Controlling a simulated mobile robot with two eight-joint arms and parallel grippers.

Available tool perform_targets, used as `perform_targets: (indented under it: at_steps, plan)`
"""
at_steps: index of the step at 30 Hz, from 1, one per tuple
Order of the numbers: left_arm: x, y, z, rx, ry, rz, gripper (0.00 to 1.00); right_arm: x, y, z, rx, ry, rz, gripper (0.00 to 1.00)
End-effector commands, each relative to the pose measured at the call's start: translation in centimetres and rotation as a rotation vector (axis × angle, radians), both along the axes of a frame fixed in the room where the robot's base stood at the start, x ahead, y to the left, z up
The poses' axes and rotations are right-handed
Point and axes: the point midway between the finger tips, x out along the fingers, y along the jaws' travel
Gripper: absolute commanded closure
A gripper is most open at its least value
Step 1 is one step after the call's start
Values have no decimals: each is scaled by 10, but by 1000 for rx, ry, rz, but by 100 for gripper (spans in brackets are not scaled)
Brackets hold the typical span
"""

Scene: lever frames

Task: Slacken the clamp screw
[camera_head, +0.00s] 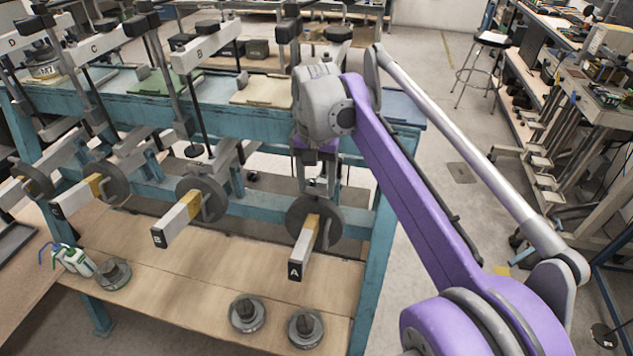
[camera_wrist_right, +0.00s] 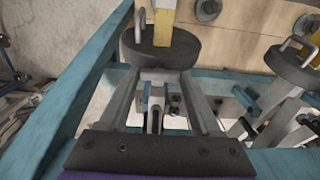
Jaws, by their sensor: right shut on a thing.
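Lever A (camera_head: 295,262) is the rightmost lever, with a yellow band and a dark round disc weight (camera_head: 300,205) around it. A bent metal handle (camera_head: 327,232), which looks like the clamp screw, sits on the disc's near face; in the wrist view it shows at the disc's upper left (camera_wrist_right: 139,24). My right gripper (camera_head: 316,190) reaches down from above behind the disc. In the wrist view its two fingers (camera_wrist_right: 165,76) meet the disc's near edge and are shut on the disc weight (camera_wrist_right: 160,52); the exact contact is partly hidden. My left gripper is not in view.
Lever B (camera_head: 175,225) with its own disc (camera_head: 201,197) stands to the left, with more levers beyond. The teal frame post (camera_head: 377,270) is close on the right.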

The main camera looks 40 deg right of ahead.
Motion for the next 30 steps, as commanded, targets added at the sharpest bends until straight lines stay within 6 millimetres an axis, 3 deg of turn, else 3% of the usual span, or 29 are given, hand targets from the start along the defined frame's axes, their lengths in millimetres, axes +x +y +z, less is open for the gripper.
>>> perform_targets:
  at_steps: [11,30]
  plan:
    - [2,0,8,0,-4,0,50,0,0,1,16,-20,110,91]
    - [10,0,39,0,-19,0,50,-2,-3,1,87,-109,647,91]
